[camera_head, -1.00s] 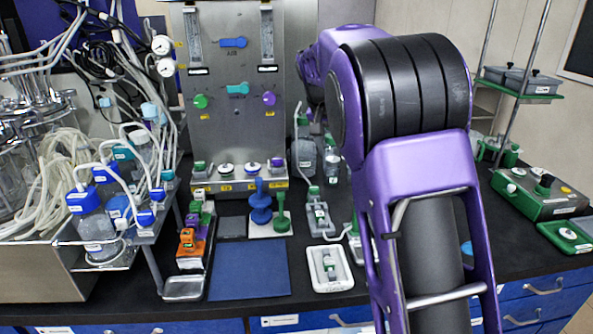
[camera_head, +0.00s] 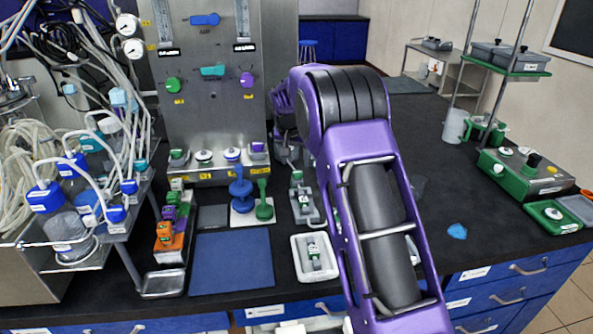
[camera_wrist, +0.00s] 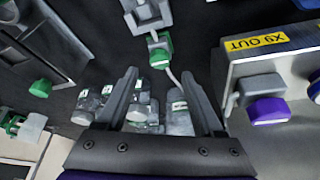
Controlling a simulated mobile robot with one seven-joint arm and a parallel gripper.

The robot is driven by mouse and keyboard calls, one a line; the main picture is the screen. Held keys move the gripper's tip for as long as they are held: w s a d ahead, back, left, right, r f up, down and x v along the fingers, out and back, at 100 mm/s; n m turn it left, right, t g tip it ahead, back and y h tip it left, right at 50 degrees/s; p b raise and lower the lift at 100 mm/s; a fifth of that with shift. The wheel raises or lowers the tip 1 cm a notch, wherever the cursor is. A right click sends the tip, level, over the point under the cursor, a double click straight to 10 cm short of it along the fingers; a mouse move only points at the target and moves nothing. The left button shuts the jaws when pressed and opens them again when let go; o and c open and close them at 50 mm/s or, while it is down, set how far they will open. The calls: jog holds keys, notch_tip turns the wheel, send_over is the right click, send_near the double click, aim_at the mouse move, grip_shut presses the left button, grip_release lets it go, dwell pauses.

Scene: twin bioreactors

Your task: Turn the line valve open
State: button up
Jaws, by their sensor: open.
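My gripper (camera_wrist: 158,76) is open in the wrist view, with nothing between its fingertips. In the head view it is hidden behind my purple arm. A grey fitting (camera_wrist: 148,14) with a green knob (camera_wrist: 160,50) lies just beyond the fingertips, with pale tubing running from it toward capped bottles (camera_wrist: 178,118) below the fingers. A grey fitting with a green part (camera_head: 304,205) stands on the bench left of my arm in the head view. The steel panel carries a blue handle (camera_head: 205,19) and a teal handle (camera_head: 212,71). I cannot tell which of these is the line valve.
A panel edge with a purple knob (camera_wrist: 268,110) and an "X9 OUT" label is close right of my gripper. A white tray (camera_head: 298,272) and a blue mat (camera_head: 232,290) lie at the bench front.

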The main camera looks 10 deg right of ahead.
aim_at(297, 172)
jog(key=x, duration=0.5)
jog(key=shift+w+f, duration=0.2)
jog(key=shift+f, duration=0.15)
grip_shut()
